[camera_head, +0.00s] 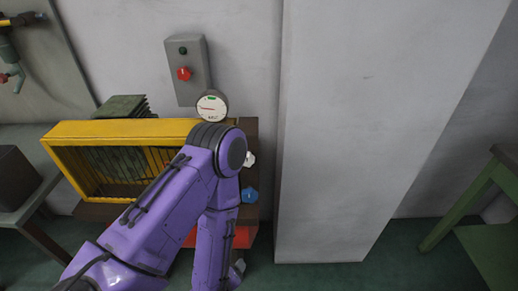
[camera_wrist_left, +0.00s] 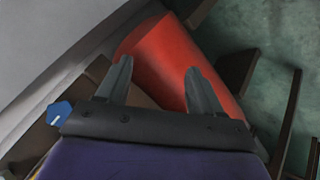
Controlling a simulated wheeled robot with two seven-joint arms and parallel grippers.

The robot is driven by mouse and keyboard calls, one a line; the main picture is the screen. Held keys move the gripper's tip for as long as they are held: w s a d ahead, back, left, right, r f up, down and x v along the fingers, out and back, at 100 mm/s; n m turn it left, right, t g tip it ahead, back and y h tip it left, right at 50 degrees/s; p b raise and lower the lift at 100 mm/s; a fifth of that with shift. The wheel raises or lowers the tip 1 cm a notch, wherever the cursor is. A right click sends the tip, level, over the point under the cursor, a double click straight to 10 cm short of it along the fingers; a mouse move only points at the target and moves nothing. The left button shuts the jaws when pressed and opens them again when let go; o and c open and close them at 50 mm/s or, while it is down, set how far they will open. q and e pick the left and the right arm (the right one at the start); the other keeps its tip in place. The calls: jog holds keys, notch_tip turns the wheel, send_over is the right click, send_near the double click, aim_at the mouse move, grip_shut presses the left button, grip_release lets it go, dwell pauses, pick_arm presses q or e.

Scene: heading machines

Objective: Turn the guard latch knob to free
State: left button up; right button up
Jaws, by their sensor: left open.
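Several knobs show in the head view, and I cannot tell which is the guard latch knob. A blue knob (camera_head: 250,195) with a light mark sits right of my purple forearm. A white knob (camera_head: 249,159) is just above it, partly behind my arm. A red knob (camera_head: 184,73) is on a grey wall box. In the left wrist view, my left gripper (camera_wrist_left: 160,85) is open and empty, its fingers pointing toward a red cylindrical part (camera_wrist_left: 170,60). The blue knob (camera_wrist_left: 59,113) is left of the fingers, apart from them. My right gripper is not in view.
A yellow-framed guard (camera_head: 125,128) with a mesh front is left of my arm. A round gauge (camera_head: 212,106) is above my elbow. A grey pillar (camera_head: 370,130) stands close on the right. A green table (camera_head: 490,240) is at the far right, beyond open floor.

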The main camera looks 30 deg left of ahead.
pick_arm(q)
jog(key=w+d+r+n+t+y+p, duration=0.1)
jog(key=w+r+n+t, duration=0.25)
jog(key=r+n, duration=0.35)
jog(key=w+d+r+n+t+y+p, duration=0.1)
jog(key=w+r+n+t, duration=0.3)
jog(key=r, duration=0.5)
notch_tip(320, 180, up, 11)
jog(key=a+n+y, duration=0.1)
jog(key=n+y, duration=0.3)
jog(key=n, duration=1)
jog(key=shift+n+y, duration=0.4)
jog(key=shift+n, duration=0.1)
jog(key=p+x, duration=0.1)
jog(key=x, duration=0.3)
jog(key=p+x, duration=0.1)
jog(key=x, duration=0.3)
jog(key=p+x, duration=0.2)
jog(key=x, duration=0.2)
jog(key=shift+w+d, duration=0.15)
jog(key=shift+w, duration=0.3)
jog(key=shift+s, duration=0.1)
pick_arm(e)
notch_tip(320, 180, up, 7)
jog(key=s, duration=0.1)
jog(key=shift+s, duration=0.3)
pick_arm(q)
jog(key=c, duration=1.1)
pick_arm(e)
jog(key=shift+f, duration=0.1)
